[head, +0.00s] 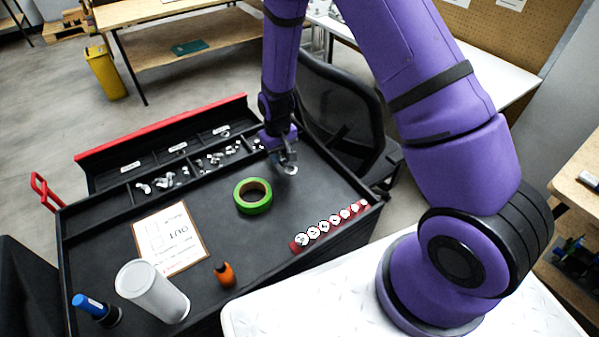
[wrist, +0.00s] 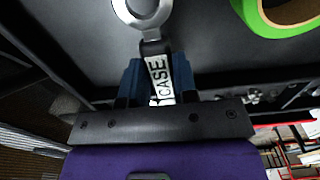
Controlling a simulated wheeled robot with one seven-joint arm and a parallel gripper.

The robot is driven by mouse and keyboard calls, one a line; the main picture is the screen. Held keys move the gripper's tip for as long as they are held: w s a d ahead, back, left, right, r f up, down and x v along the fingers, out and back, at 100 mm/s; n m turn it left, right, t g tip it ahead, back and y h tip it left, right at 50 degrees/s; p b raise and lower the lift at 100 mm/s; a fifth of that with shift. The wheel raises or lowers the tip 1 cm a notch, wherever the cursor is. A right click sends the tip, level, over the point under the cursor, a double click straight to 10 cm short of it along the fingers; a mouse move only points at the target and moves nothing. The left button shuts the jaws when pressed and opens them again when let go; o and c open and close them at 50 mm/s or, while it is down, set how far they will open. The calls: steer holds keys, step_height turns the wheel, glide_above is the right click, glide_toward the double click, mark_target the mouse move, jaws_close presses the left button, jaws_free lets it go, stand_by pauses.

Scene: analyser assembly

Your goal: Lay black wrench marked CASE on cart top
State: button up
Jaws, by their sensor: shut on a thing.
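My gripper (head: 283,155) is over the far right part of the black cart top (head: 215,225). In the wrist view, its blue fingers (wrist: 157,80) are shut on a wrench (wrist: 154,48) by its black handle, which carries a white label reading CASE. The wrench's pale ring-shaped head sticks out past the fingers, over the dark surface. In the head view, the wrench (head: 290,170) shows only as a small pale end below the gripper. I cannot tell whether it touches the cart top.
A green tape roll (head: 252,196) lies left of my gripper. A red socket rail (head: 330,226) runs along the near right edge. Labelled bins (head: 170,175) with small parts line the back. A clipboard (head: 170,238), white cylinder (head: 152,290) and orange bottle (head: 224,274) occupy the left and front.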

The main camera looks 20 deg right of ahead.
glide_above(300, 179)
steer(key=shift+w+a+f, duration=0.1)
steer(key=shift+w+f, duration=0.1)
steer(key=shift+f, duration=0.1)
steer(key=shift+s+f, duration=0.2)
steer(key=shift+s, duration=0.05)
steer(key=shift+f, duration=1.6)
steer(key=o, duration=1)
steer(key=shift+w+f, duration=0.1)
